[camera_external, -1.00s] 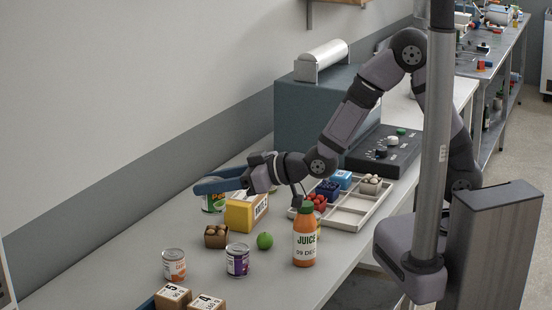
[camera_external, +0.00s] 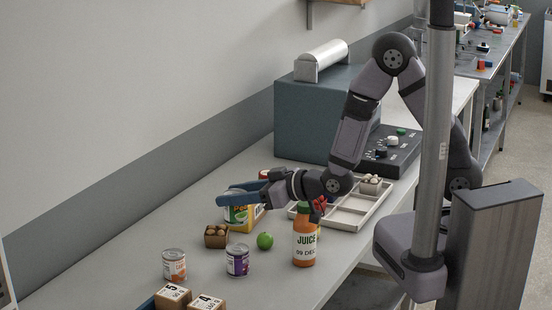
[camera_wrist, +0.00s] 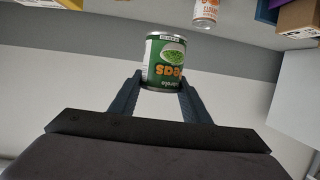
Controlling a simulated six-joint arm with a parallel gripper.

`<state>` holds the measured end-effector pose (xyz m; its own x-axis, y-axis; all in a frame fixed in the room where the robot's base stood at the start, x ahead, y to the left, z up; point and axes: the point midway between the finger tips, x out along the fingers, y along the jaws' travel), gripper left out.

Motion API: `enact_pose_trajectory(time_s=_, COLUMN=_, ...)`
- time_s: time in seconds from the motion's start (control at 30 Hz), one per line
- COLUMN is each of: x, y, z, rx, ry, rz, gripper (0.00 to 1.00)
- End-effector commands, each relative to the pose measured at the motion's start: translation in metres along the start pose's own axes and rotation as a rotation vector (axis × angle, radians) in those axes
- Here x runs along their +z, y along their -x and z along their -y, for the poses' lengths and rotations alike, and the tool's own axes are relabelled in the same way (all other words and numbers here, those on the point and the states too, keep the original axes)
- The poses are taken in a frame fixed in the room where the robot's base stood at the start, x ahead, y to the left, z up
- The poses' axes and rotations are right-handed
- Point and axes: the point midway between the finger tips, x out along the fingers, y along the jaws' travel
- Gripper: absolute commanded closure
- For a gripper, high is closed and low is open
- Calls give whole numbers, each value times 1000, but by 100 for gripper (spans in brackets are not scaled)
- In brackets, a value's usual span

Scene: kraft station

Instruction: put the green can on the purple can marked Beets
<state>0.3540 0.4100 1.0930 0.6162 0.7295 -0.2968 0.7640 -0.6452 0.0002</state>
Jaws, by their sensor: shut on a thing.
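My gripper (camera_external: 243,190) is shut on the green can (camera_external: 236,218), which has a peas label. In the wrist view the can (camera_wrist: 165,60) sits between the two fingertips (camera_wrist: 161,88) and appears upside down. In the external view it is in front of the yellow box, apparently raised off the table. The purple can (camera_external: 237,261) stands upright on the table, nearer the camera and below my gripper. Its label is too small to read. Its top looks clear.
An orange-and-white can (camera_external: 174,265) stands left of the purple can. A brown carton (camera_external: 216,236), a green lime (camera_external: 265,240) and a juice bottle (camera_external: 304,238) stand close by. A yellow box (camera_external: 256,214) is behind the held can. A divided tray (camera_external: 345,218) lies right.

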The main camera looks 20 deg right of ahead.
Motion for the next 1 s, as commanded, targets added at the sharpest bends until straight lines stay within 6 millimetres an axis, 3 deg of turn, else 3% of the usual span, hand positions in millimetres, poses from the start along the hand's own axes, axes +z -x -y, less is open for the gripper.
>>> enact_pose_trajectory(time_s=0.2, x=23, y=-7, z=0, rx=-1, ry=0, rz=1, gripper=83)
enact_pose_trajectory(time_s=0.57, x=31, y=-10, z=0, rx=-1, ry=0, rz=-2, gripper=83)
enact_pose_trajectory(time_s=1.0, x=63, y=-20, z=0, rx=-1, ry=-1, rz=-1, gripper=83)
